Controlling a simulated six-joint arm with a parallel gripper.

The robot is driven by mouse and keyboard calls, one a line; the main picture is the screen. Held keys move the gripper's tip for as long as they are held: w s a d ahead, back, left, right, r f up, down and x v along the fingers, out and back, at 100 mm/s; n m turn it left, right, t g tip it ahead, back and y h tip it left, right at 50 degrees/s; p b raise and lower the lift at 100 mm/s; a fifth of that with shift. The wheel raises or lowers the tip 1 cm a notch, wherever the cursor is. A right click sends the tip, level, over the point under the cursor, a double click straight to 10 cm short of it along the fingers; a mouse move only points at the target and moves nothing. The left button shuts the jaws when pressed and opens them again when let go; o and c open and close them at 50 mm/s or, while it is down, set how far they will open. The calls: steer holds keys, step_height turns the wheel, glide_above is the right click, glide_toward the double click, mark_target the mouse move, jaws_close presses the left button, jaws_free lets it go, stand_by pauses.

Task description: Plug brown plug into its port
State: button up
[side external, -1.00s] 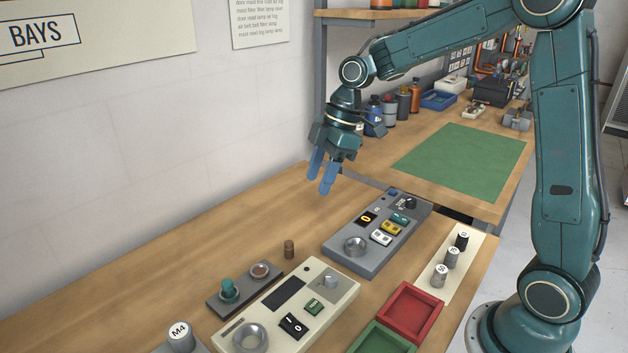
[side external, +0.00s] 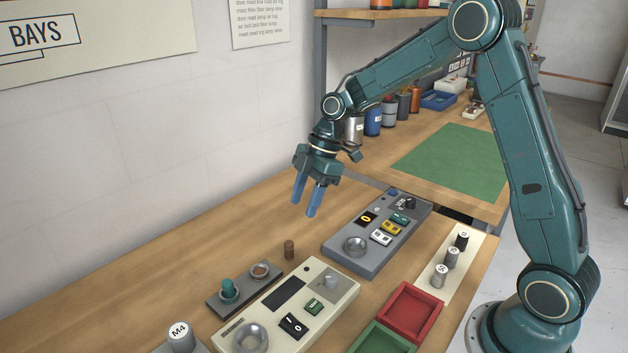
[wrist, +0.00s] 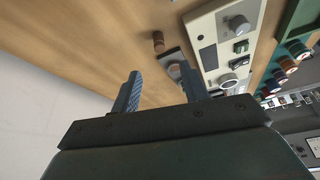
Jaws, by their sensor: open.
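The brown plug (side external: 289,249) stands upright on the wooden bench, a small dark cylinder beside the port block. It also shows in the wrist view (wrist: 158,42), ahead of my fingers. The dark port block (side external: 245,289) has two places. A teal plug (side external: 228,290) stands at one end, and a brown-rimmed round port (side external: 260,270) at the other looks empty. My gripper (side external: 306,203) is open and empty, with blue fingers pointing down, above and behind the brown plug and apart from it.
A cream control panel (side external: 322,287) lies right of the port block, and a grey panel (side external: 340,259) lies behind it. A red tray (side external: 411,313), a green tray (side external: 383,338) and an M4 cylinder (side external: 180,337) are near the front. Bench left of the plug is clear.

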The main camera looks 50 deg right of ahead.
glide_above(290, 242)
steer(key=d, duration=0.2)
steer(key=shift+s+f, duration=0.15)
steer(key=shift+f, duration=1.15)
steer(key=shift+s+f, duration=0.15)
steer(key=shift+f, duration=1.1)
steer(key=shift+x, duration=2.55)
steer(key=shift+d, duration=0.1)
jaws_close()
steer(key=shift+r, duration=0.1)
step_height(290, 242, up, 20)
